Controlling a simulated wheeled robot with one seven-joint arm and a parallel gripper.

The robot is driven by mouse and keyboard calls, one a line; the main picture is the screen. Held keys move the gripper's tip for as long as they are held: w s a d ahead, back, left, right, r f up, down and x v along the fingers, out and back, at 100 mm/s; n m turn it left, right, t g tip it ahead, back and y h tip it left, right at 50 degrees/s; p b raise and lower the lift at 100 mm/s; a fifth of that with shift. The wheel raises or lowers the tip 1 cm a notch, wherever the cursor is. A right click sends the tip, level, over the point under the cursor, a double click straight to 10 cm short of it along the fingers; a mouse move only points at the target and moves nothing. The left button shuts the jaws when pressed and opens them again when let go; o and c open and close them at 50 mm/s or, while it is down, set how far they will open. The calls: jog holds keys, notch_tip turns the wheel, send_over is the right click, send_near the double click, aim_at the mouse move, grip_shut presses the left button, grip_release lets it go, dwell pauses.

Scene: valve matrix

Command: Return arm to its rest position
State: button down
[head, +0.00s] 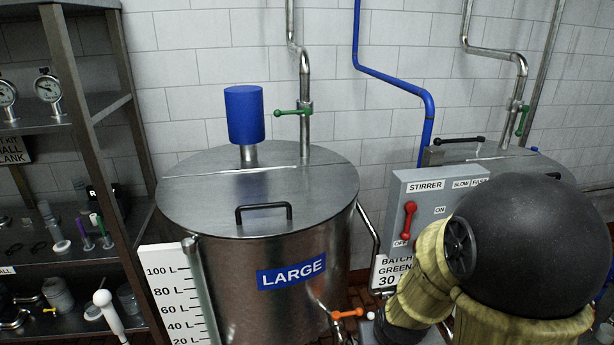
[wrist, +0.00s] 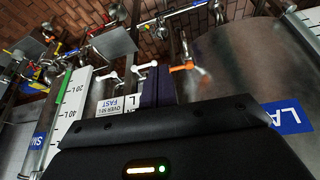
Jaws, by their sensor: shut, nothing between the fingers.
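My arm (head: 520,240) fills the lower right of the head view, with a large black rounded joint and yellowish links. Its end is out of sight in that view. In the wrist view my gripper (wrist: 157,72) shows as two dark fingers side by side above the black gripper body. The fingers are together, with nothing seen between them. They are in front of white gauge boards and the steel tank, apparently touching nothing.
A steel tank labelled LARGE (head: 270,225) stands in the middle, with an orange-handled valve (head: 347,314) low in front. A stirrer control box (head: 425,210) with a red lever is close behind my arm. A level gauge (head: 172,290) and shelving (head: 75,130) are at left.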

jog(key=s+r+g+p, duration=0.1)
jog(key=s+r+g, duration=0.1)
jog(key=s+r, duration=0.4)
jog(key=shift+s+r+m+p, duration=0.35)
jog(key=shift+s+m+p, duration=0.05)
jog(key=shift+s, duration=0.15)
jog(key=shift+w+a, duration=0.1)
jog(key=shift+a, duration=0.05)
